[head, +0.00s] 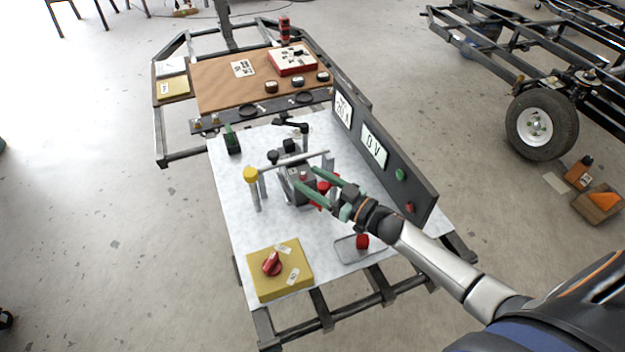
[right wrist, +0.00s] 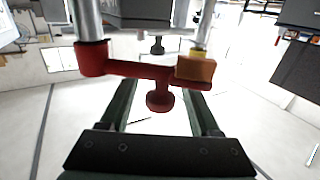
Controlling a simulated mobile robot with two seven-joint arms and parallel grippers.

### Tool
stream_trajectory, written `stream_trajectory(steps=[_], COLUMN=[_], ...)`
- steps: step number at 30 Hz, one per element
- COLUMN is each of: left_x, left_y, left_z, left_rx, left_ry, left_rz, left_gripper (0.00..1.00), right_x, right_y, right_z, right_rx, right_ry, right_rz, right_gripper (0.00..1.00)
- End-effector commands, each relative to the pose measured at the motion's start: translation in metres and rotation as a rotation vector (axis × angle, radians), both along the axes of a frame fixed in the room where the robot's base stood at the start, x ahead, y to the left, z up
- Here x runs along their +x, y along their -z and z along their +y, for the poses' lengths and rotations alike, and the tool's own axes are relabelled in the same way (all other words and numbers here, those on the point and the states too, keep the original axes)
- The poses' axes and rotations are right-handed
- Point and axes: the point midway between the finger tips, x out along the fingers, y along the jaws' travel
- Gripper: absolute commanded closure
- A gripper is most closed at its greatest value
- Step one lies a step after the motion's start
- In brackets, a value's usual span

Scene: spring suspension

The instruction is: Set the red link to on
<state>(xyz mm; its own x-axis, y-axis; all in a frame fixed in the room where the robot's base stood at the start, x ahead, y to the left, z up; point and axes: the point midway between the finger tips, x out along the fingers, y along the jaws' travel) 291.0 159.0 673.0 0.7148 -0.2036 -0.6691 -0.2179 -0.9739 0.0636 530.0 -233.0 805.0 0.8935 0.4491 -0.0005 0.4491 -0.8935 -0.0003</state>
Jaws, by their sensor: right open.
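The red link (right wrist: 135,70) shows in the right wrist view as a flat red bar with a knob hanging below it. Its left end meets a red collar on a grey post, and its right end meets an orange-brown block under another post. In the head view, parts of the red link (head: 323,187) show between my fingers. My right gripper (head: 305,177) is open, with its green fingers on either side of the red parts. In the right wrist view, the right gripper (right wrist: 160,90) has the knob between its fingers, apart from both. My left gripper is not in view.
A dark panel (head: 400,180) with two displays stands along the right of the white tabletop (head: 225,215). A yellow box (head: 290,285) with a red rotary knob sits at the front. A small tray (head: 345,252) holds a red piece. A yellow-capped post (head: 251,176) stands left.

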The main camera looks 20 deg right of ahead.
Motion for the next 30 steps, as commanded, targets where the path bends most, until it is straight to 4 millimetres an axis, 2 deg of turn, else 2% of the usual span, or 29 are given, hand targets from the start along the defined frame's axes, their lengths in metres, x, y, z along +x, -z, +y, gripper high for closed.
stream_trajectory(steps=[10,27,30], left_x=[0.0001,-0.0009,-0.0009], left_y=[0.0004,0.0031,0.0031], left_z=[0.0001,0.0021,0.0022], left_rx=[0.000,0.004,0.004], left_ry=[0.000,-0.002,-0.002], left_rz=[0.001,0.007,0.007], left_gripper=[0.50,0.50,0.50], right_x=[0.0030,0.0026,0.0026], right_y=[0.0000,0.0000,0.0000], right_z=[0.0018,0.0017,0.0017], right_rx=[0.000,0.000,0.000], right_ry=[-0.001,-0.001,-0.001], right_rz=[0.000,0.000,0.000], right_gripper=[0.37,1.00,1.00])
